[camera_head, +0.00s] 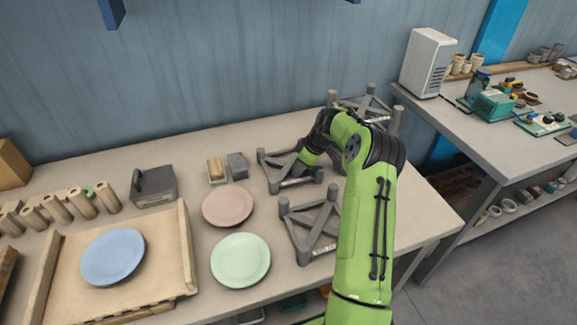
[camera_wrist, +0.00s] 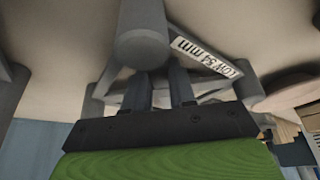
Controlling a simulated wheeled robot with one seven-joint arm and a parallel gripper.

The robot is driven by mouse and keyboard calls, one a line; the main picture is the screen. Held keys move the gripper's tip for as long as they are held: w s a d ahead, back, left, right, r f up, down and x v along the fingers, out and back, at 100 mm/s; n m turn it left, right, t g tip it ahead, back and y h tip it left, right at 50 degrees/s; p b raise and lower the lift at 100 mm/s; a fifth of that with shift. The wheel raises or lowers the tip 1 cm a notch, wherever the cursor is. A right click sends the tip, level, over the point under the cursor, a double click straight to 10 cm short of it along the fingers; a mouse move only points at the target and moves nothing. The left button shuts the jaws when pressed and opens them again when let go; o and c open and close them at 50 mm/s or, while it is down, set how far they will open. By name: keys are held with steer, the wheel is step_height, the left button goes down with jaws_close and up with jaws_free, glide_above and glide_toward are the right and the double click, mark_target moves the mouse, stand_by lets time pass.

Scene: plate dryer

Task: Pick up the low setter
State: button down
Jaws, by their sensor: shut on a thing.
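The low setter (camera_head: 287,184) is a grey triangular frame with short posts, on or just over the table behind another setter. In the wrist view, the low setter (camera_wrist: 205,56) fills the upper middle and its white label reads "LOW 54 mm". My gripper (camera_head: 299,170) reaches it from the right. In the wrist view, the two dark fingers of my gripper (camera_wrist: 158,90) are shut on part of its frame, beside a thick round post. The exact contact is partly hidden. I cannot tell whether the setter touches the table.
A similar grey setter (camera_head: 309,237) stands in front, and a taller one (camera_head: 372,103) stands behind my arm. A pink plate (camera_head: 227,206), a green plate (camera_head: 240,260) and a blue plate (camera_head: 113,256) on a wooden board (camera_head: 178,270) lie left. Small blocks (camera_head: 237,165) stand close by.

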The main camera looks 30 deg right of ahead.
steer(key=shift+r, duration=0.1)
stand_by(0.8)
step_height(320, 180, up, 17)
steer(key=p, duration=0.9)
